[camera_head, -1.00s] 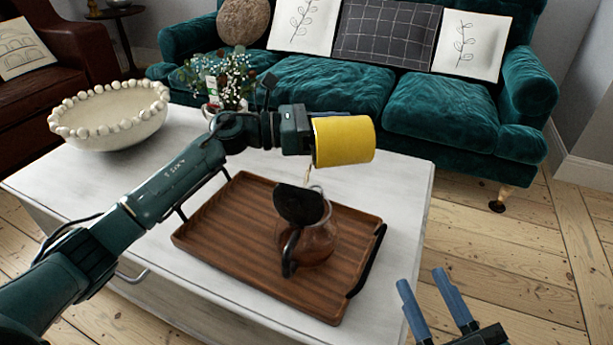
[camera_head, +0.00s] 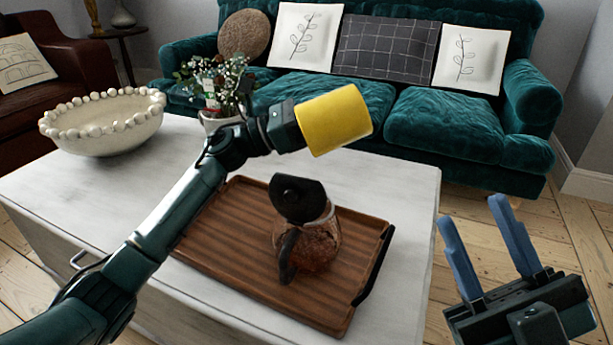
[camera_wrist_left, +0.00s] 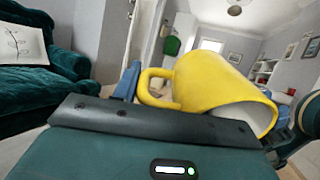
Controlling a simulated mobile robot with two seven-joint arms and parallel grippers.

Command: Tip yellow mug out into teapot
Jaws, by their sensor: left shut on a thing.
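The yellow mug (camera_head: 334,120) is in the air above the back of the tray, tilted on its side. My left gripper (camera_wrist_left: 150,88) is shut on it, and the mug's handle and pale inside show in the left wrist view (camera_wrist_left: 215,85). The glass teapot (camera_head: 318,243) stands on the wooden tray, below the mug and a little nearer to me. Its black lid (camera_head: 300,192) is tipped up, and reddish-brown contents show through the glass. No stream shows between mug and teapot. My right gripper (camera_head: 476,240) is open and empty, right of the table.
The wooden tray (camera_head: 222,240) with black handles lies on the white table (camera_head: 75,185). A beaded white bowl (camera_head: 105,130) and a potted flower bunch (camera_head: 215,85) stand behind on the left. A teal sofa (camera_head: 450,125) is behind the table. The tray's left part is clear.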

